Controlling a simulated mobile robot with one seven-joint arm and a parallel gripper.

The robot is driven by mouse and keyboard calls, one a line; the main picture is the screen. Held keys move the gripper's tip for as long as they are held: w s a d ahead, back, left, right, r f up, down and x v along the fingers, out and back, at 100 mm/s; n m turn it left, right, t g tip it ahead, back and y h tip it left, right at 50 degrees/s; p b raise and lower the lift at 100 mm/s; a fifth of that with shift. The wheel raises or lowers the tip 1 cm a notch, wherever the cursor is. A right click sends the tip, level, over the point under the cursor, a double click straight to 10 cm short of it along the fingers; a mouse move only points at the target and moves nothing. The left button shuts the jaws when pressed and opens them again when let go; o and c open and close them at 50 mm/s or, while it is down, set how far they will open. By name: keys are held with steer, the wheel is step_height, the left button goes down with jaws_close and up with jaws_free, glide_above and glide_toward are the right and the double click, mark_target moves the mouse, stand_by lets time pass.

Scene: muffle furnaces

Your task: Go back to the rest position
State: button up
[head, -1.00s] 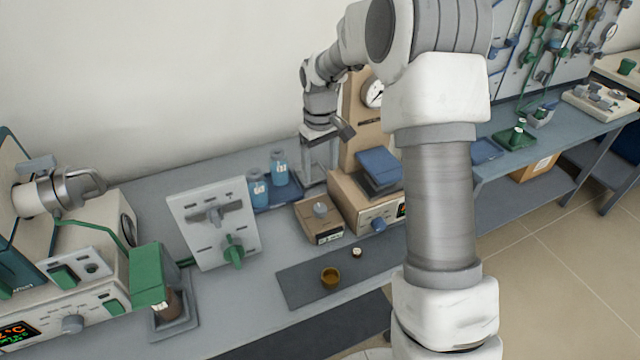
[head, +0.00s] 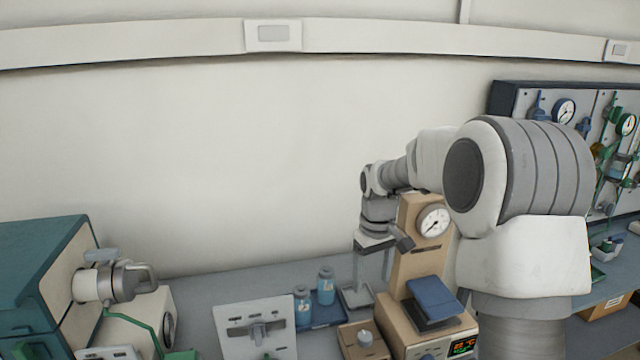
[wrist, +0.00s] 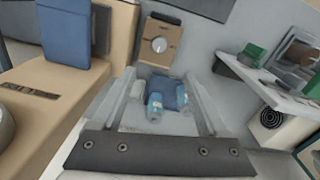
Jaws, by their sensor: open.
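My gripper (head: 372,285) hangs at the end of my raised arm, in front of the back wall and left of the tan instrument with a dial. In the wrist view my gripper (wrist: 160,88) has its two pale fingers spread apart with nothing held between them. Beyond and between the fingers, two blue bottles (wrist: 155,106) stand on a blue tray. In the head view the same blue bottles (head: 303,306) stand just left of my gripper.
The tan dial instrument (head: 415,240) stands close right of my gripper. A teal furnace (head: 40,285) is at far left. The wall panel with gauges (head: 520,100) is at right. The wall above the bench is clear.

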steer(key=s+r+m+t, duration=0.1)
steer(key=s+r, duration=0.5)
steer(key=r, duration=0.2)
steer(key=s+r+m+t, duration=0.1)
steer(key=s+r+t, duration=0.1)
steer(key=s, duration=0.9)
steer(key=s+r+m+t+p, duration=0.1)
steer(key=s+r+m+t, duration=0.1)
steer(key=s, duration=0.9)
steer(key=shift+v, duration=0.95)
steer(key=shift+w+a, duration=0.1)
